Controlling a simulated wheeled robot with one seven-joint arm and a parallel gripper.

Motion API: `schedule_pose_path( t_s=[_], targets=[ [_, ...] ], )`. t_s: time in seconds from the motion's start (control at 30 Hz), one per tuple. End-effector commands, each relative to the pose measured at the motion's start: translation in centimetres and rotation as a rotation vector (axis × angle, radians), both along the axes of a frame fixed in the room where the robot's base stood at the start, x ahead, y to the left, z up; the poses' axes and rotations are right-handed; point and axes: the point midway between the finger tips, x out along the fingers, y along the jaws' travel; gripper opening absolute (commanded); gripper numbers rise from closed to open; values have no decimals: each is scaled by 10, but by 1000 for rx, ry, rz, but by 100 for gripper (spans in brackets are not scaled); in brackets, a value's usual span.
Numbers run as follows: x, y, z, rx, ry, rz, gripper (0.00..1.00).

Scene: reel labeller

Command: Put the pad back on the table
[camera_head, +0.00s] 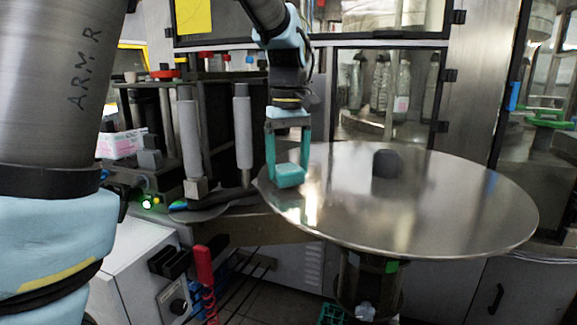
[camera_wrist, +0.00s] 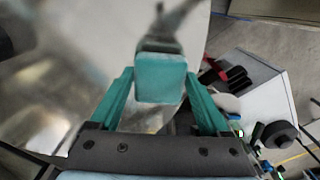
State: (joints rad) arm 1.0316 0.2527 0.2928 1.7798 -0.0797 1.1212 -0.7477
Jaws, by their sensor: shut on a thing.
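The pad is a teal block (camera_head: 290,177) at the left edge of the round steel table (camera_head: 450,205) in the head view. My gripper (camera_head: 287,168) points down there, with its teal fingers on either side of the pad, and it is shut on it. In the wrist view the pad (camera_wrist: 160,80) sits between the fingertips of my gripper (camera_wrist: 160,88). The pad is at or just above the table surface; I cannot tell whether it touches. A blurred dark shape shows beyond the pad in the wrist view.
Grey rollers (camera_head: 243,130) stand close on the left. A glass-doored machine (camera_head: 390,95) is behind. A white cabinet (camera_head: 150,260) with a knob is at lower left.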

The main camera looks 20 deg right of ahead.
Motion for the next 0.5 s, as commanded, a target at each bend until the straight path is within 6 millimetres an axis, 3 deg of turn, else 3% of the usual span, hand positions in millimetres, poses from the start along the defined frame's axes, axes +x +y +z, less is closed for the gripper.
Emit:
schedule_pose_path(
  t_s=[0.13,0.47,0.5],
  targets=[
    [0,0,-11,0,0,1,28],
    [0,0,-14,0,0,1,28],
    [0,0,-14,0,0,1,82]
  ],
)
